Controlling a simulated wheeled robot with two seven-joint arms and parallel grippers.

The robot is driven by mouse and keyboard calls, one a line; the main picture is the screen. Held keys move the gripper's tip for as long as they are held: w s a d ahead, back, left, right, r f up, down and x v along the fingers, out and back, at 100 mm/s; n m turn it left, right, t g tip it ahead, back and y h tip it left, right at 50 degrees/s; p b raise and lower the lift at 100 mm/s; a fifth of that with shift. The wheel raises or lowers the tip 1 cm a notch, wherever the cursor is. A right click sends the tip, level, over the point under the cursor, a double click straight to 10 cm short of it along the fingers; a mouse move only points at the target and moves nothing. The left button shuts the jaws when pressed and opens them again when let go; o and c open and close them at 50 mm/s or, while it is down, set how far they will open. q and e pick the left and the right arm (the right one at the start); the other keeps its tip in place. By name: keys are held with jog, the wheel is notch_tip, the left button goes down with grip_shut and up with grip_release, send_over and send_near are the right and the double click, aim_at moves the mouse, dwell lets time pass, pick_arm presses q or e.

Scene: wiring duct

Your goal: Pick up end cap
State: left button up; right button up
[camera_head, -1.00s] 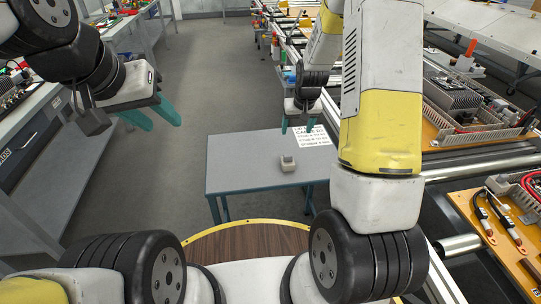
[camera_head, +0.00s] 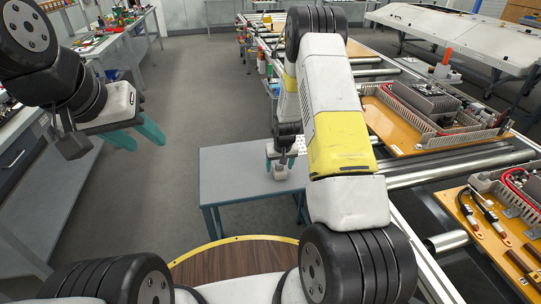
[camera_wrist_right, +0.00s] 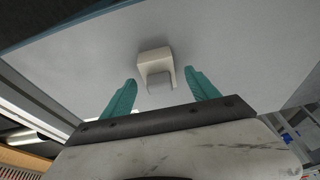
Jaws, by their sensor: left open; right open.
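The end cap (camera_head: 280,174) is a small pale grey-beige block with a notch. It sits on the grey table (camera_head: 225,178) in the head view, partly hidden by my right gripper (camera_head: 280,158). In the right wrist view the end cap (camera_wrist_right: 153,58) lies just ahead of the teal fingertips, roughly centred between them. My right gripper (camera_wrist_right: 160,78) is open and empty there; I see no contact with the cap. My left gripper (camera_head: 145,135) is open and empty, held in the air at the left, away from the table.
A roller conveyor (camera_head: 455,160) with orange boards (camera_head: 400,130) of parts runs along the right. A workbench stands at the left. The table's left part is clear.

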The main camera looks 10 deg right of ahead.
jog(key=c, duration=1.4)
